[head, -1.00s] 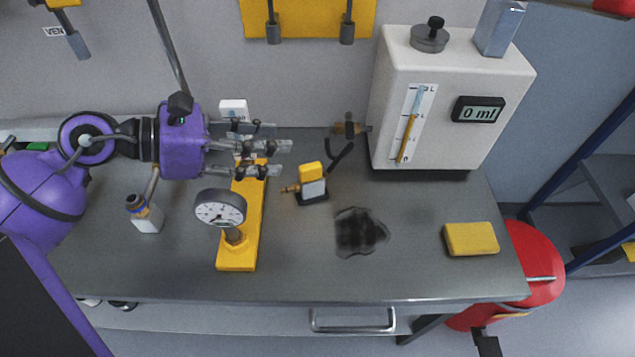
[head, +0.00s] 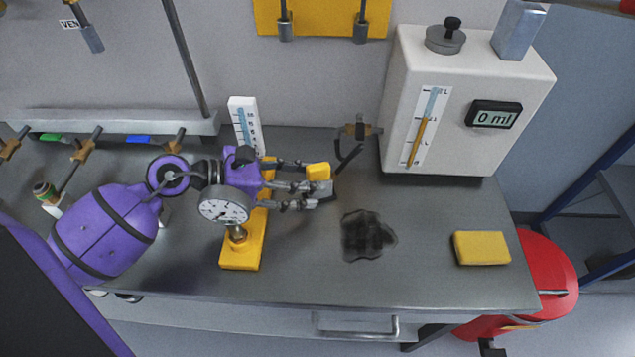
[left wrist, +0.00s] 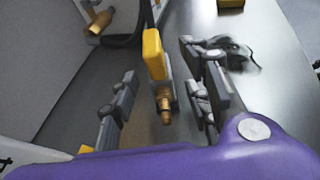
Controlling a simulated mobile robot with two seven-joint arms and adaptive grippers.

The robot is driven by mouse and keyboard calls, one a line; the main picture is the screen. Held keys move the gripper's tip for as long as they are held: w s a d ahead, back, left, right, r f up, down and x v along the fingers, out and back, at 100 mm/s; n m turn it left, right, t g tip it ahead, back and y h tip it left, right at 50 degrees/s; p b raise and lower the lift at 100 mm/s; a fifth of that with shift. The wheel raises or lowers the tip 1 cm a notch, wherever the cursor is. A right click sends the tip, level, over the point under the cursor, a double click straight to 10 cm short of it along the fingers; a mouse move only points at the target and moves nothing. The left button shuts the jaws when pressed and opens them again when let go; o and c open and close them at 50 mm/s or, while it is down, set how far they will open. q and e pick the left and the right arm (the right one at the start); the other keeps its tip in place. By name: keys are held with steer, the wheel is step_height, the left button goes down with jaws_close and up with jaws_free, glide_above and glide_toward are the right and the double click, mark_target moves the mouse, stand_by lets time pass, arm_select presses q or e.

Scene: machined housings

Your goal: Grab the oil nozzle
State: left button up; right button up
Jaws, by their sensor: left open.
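The oil nozzle, a small yellow and grey block with a brass tip, stands on the grey bench. In the head view its yellow top (head: 318,171) shows between my left gripper's fingers, which hide much of the rest. In the left wrist view the nozzle (left wrist: 154,57) is between the open fingers, its brass tip pointing toward the palm. My left gripper (head: 317,185) is open, with fingers on both sides of the block; it also shows in the left wrist view (left wrist: 163,88). I cannot tell whether any finger touches it. My right gripper is not in view.
A dial gauge (head: 224,206) on a yellow base (head: 240,256) stands close to my left wrist. A dark spill (head: 367,236) and a yellow sponge (head: 482,248) lie on the bench (head: 425,215).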

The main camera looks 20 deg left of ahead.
arm_select(q)
steer(key=shift+x, duration=1.6)
steer(key=shift+c, duration=0.5)
steer(key=shift+r, duration=0.1)
jaws_close()
